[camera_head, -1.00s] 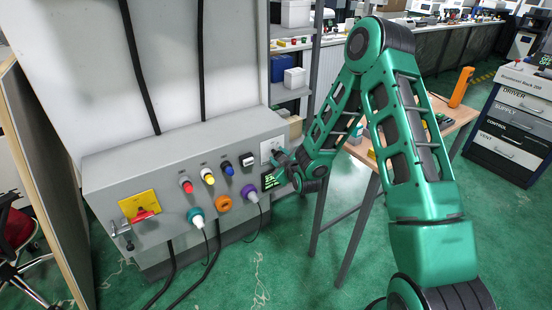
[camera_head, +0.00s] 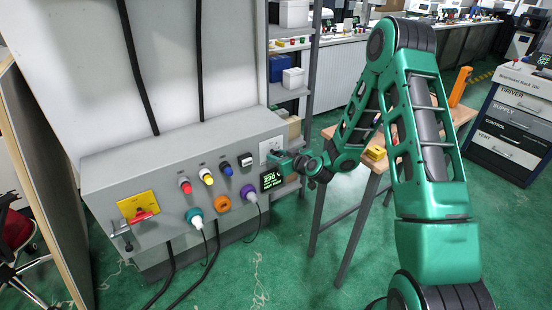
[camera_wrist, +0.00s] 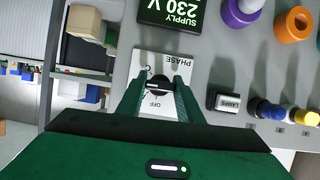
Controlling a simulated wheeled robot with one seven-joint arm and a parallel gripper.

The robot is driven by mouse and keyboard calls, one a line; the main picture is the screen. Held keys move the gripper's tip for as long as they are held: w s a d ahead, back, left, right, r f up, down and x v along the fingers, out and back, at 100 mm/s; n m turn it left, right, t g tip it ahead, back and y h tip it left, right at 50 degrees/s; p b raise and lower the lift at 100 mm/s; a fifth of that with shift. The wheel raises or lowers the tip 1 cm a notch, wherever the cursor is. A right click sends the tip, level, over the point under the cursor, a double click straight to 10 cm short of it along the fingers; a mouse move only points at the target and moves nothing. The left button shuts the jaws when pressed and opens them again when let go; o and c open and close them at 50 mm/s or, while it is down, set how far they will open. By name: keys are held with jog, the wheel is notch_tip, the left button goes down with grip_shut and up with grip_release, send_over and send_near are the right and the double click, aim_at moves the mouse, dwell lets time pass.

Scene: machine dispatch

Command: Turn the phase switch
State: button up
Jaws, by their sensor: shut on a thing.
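The phase switch is a black knob (camera_wrist: 158,85) on a white plate (camera_wrist: 148,64) marked PHASE and OFF, seen upside down in the wrist view. The plate also shows at the right end of the grey panel in the head view (camera_head: 268,146). My gripper (camera_wrist: 158,90) is over the plate with its two green fingers on either side of the knob, shut on it. The fingers hide part of the knob and the lettering. In the head view my gripper (camera_head: 284,162) reaches the panel from the right, and the knob is hidden there.
A SUPPLY 230 V display (camera_wrist: 172,14) sits beside the plate. A LAMPS rocker switch (camera_wrist: 228,101) and red, yellow and blue knobs (camera_head: 228,168) are nearby. Purple (camera_head: 248,194), orange and teal sockets line the lower panel. A wooden table (camera_head: 355,150) stands right of the panel.

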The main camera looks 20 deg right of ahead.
jog(key=shift+s+f, duration=0.1)
jog(key=shift+f, duration=0.05)
dwell(0.4)
jog(key=o, duration=1.1)
jog(key=v, duration=1)
jog(key=shift+s+d+r, duration=0.15)
jog(key=shift+d+r, duration=0.05)
jog(key=shift+r, duration=0.1)
